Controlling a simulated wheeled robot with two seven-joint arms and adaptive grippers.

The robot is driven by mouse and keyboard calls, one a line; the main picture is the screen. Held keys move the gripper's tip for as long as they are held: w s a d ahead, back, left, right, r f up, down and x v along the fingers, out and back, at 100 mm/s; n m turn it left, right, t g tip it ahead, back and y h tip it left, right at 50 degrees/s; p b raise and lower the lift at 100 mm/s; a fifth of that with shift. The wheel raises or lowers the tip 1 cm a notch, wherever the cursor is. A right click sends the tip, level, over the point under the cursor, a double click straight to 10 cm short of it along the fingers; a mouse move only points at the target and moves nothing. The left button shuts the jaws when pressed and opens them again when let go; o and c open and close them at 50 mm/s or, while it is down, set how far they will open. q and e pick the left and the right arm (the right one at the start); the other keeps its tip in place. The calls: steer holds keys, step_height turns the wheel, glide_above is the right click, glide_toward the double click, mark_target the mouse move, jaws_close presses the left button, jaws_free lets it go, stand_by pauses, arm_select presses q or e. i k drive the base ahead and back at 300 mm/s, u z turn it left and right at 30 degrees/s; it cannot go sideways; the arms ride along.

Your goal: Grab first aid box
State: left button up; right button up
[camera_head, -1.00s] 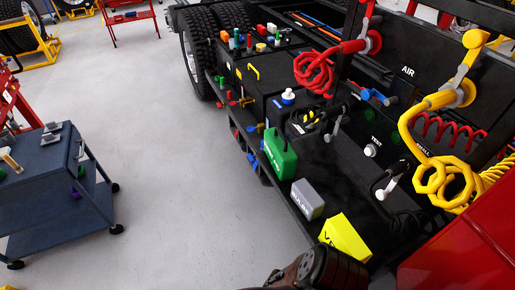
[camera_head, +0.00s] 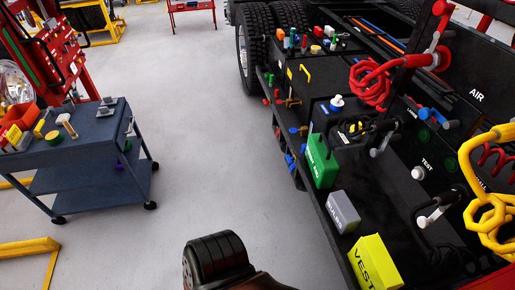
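The green first aid box (camera_head: 321,161) stands upright on the dark side ledge of the truck, right of the picture's middle. It has white lettering on its side, partly legible, and a dark handle-like part at its top. A grey box (camera_head: 343,212) and a yellow box marked VEST (camera_head: 375,262) stand nearer to me on the same ledge. A dark, rounded part of one of my arms shows at the bottom middle, apart from the green box. No gripper fingers show in this view.
A blue-grey cart (camera_head: 80,150) with tools stands at the left. Coiled red hose (camera_head: 370,84) and yellow hose (camera_head: 492,215) hang on the truck at the right. Open grey floor (camera_head: 200,130) lies between cart and truck. A yellow frame (camera_head: 30,250) is at the lower left.

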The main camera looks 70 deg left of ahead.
mark_target(324, 166)
steer(key=u, duration=1.55)
